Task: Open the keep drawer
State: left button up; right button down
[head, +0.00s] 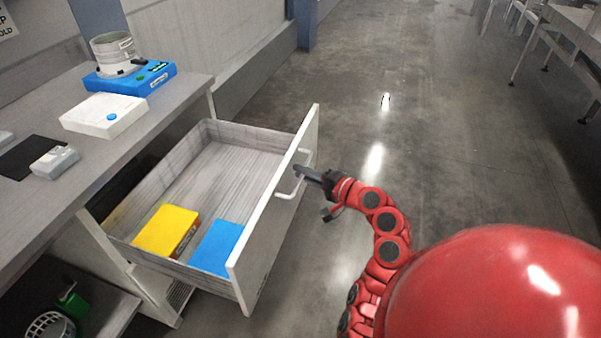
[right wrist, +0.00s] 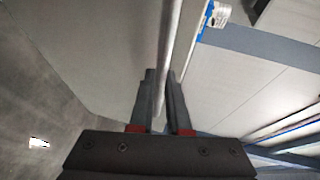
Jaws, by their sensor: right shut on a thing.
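The keep drawer (head: 272,208) stands pulled well out of the bench in the head view, with its white front panel facing right. A yellow box (head: 167,231) and a blue box (head: 217,247) lie inside it near the front left. My right gripper (head: 303,172) is at the white bar handle (head: 290,186) on the drawer front. In the right wrist view its two fingers (right wrist: 165,95) are closed around the pale handle bar (right wrist: 172,55). My left gripper is not in view.
A grey bench top (head: 60,185) carries a blue device with a round metal container (head: 113,52), a white box (head: 104,115) and a small grey item (head: 55,162). A basket (head: 50,326) sits on a low shelf. The floor right of the drawer is clear.

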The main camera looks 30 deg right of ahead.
jog(key=c, duration=0.9)
grip_release()
jog(key=v, duration=1.7)
jog(key=shift+s+d+f+p, duration=0.1)
jog(key=shift+s+p, duration=0.1)
jog(key=shift+p, duration=0.2)
